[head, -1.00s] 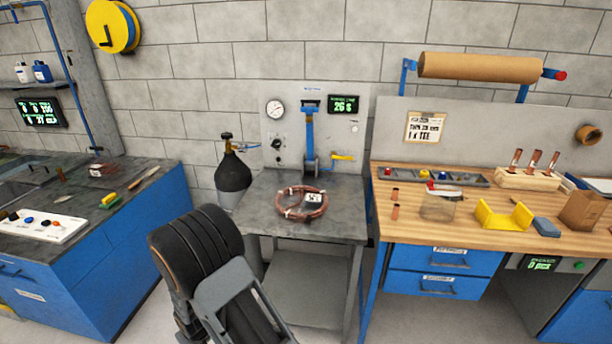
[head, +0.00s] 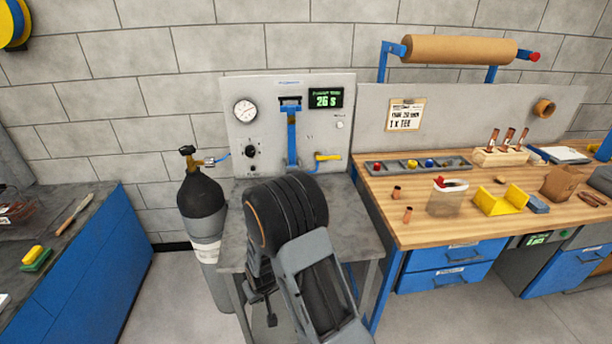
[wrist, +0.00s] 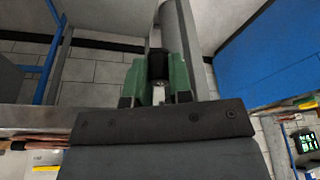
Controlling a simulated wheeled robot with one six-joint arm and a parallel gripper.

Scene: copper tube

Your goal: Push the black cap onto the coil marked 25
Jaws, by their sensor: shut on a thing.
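In the wrist view my gripper (wrist: 158,78) has green fingers closed on a small black piece, which looks like the black cap (wrist: 158,64). A reddish copper coil (wrist: 40,139) with a white tag shows at the lower left of the wrist view, apart from the gripper; I cannot read the tag. In the head view my arm covers the middle of the grey metal stand (head: 236,190), and no coil shows on it. My gripper itself is hidden there behind the arm.
A black gas cylinder (head: 201,205) stands left of the stand. A panel with a gauge, a blue lever (head: 291,135) and a lit display (head: 326,98) rises behind it. A wooden bench (head: 400,228) with loose parts is on the right, a blue bench (head: 95,255) on the left.

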